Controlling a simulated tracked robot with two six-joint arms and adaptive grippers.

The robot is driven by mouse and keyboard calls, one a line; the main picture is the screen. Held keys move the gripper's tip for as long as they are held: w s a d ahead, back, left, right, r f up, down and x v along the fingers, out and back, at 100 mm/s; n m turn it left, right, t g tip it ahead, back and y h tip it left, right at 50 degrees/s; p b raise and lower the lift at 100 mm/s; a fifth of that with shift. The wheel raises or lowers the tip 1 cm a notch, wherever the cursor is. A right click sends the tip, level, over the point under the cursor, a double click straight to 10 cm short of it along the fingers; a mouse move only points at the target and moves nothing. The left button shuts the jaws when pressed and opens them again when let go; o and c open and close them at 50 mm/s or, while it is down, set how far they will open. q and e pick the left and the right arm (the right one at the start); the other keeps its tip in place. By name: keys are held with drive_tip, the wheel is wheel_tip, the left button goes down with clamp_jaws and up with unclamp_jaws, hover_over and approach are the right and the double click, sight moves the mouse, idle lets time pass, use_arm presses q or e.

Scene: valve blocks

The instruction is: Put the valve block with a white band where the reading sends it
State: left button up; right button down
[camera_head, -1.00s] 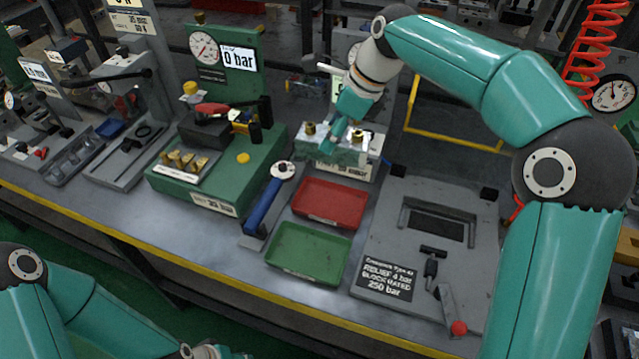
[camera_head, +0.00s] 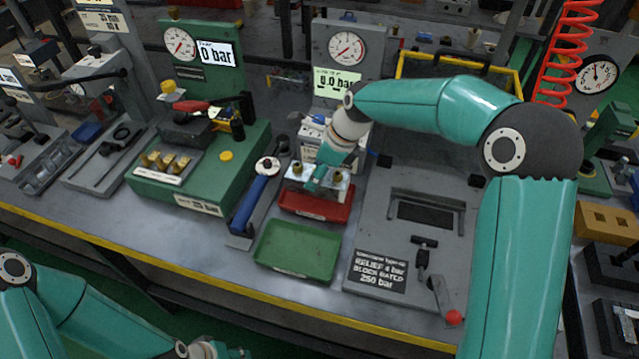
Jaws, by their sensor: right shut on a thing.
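My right gripper (camera_head: 316,178) is shut on a silvery valve block (camera_head: 336,190) with brass fittings on top. It holds the block over the red tray (camera_head: 312,208), covering the tray's back part. I cannot tell whether they touch, or make out a white band. The green tray (camera_head: 297,250) is in front of the red one and looks empty. Behind, a gauge (camera_head: 347,48) has a pale green display (camera_head: 337,83) ending in "0 bar"; its first digit is unclear. My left gripper (camera_head: 220,350) is at the bottom edge, its fingers too small to judge.
A blue-handled tool (camera_head: 254,200) lies left of the trays. A grey fixture (camera_head: 410,240) right of them has a red-knobbed lever (camera_head: 453,317) and a sign reading "RELIEF 4 bar".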

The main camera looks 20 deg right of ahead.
drive_tip(key=shift+f, duration=2.15)
drive_tip(key=shift+c, duration=1.6)
unclamp_jaws()
drive_tip(key=v, duration=1.2)
drive_tip(key=shift+f, duration=0.1)
